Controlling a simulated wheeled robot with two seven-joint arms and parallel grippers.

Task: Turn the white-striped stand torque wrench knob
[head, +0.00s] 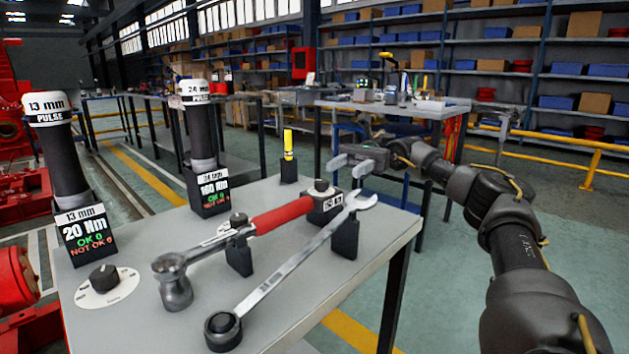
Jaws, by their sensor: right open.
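A black knob (104,277) sits on a round white dial plate at the near left of the grey table, in front of the stand marked 13 mm, 20 Nm (84,232). A second dark knob (238,220) is partly hidden behind the red-handled torque wrench (283,216), near the stand marked 24 mm, 160 Nm (208,191). My right gripper (349,167) is open and empty, over the table's far right part, beyond the wrenches and away from both knobs. My left gripper is out of view.
A long steel wrench (290,266) lies across its holder (345,239) in front of the red-handled one. A yellow-topped tool (288,146) stands at the back. Two white-capped pulse tools rise from the stands.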

